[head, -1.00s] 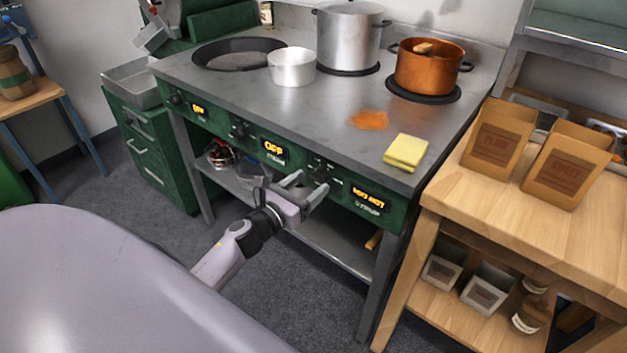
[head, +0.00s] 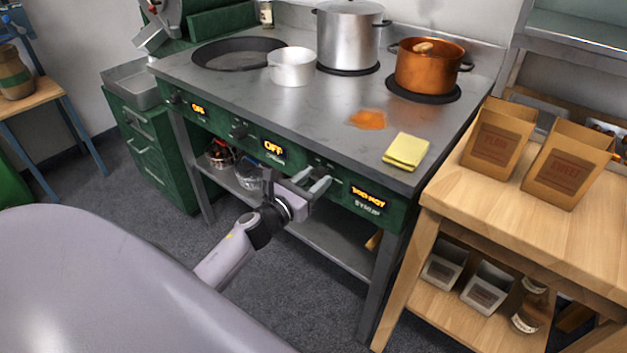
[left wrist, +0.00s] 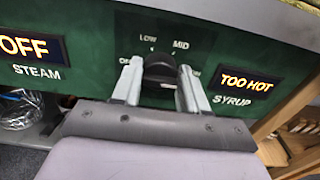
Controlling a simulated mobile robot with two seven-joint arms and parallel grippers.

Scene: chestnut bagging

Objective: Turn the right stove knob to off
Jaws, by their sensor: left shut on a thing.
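The right stove knob (left wrist: 160,68) is dark and round-topped. It sits on the green front panel between the OFF STEAM display (left wrist: 31,47) and the TOO HOT SYRUP display (left wrist: 246,85). LOW and MID are printed above it. My left gripper (head: 314,180) is at the panel, shut on this knob. In the left wrist view one finger is on each side of the knob (left wrist: 160,78). Its lower part is hidden by the gripper, and I cannot tell which mark it points to. My right gripper is not in view.
On the stove top (head: 240,100) stand a copper pot (head: 428,72), a steel pot (head: 348,40), a white pan (head: 291,68) and a dark frying pan (head: 235,55). A yellow sponge (head: 405,151) lies near the front edge beside an orange spill (head: 368,119). A wooden table (head: 500,210) stands right.

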